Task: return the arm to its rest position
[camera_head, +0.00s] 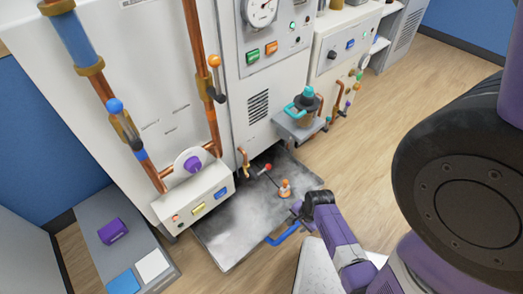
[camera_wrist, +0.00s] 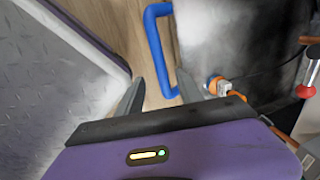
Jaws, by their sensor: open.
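My gripper (camera_wrist: 175,92) is open in the wrist view, its two dark fingers spread apart with nothing clamped between them. A blue bar handle (camera_wrist: 155,50) lies just beyond the fingertips, its lower end showing in the gap between them. I cannot tell whether a finger touches it. In the head view my gripper (camera_head: 297,207) is low at the front edge of a grey smoky plate (camera_head: 225,222), beside the blue handle (camera_head: 283,236). My purple arm reaches in from the lower right.
An orange-and-white fitting (camera_head: 285,189) and a red-tipped lever (camera_head: 266,168) are near the plate. A white cabinet (camera_head: 135,75) with copper pipes stands behind it. A grey bench (camera_head: 105,258) holds a purple block (camera_head: 112,231). Wooden floor (camera_head: 375,135) is clear at the right.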

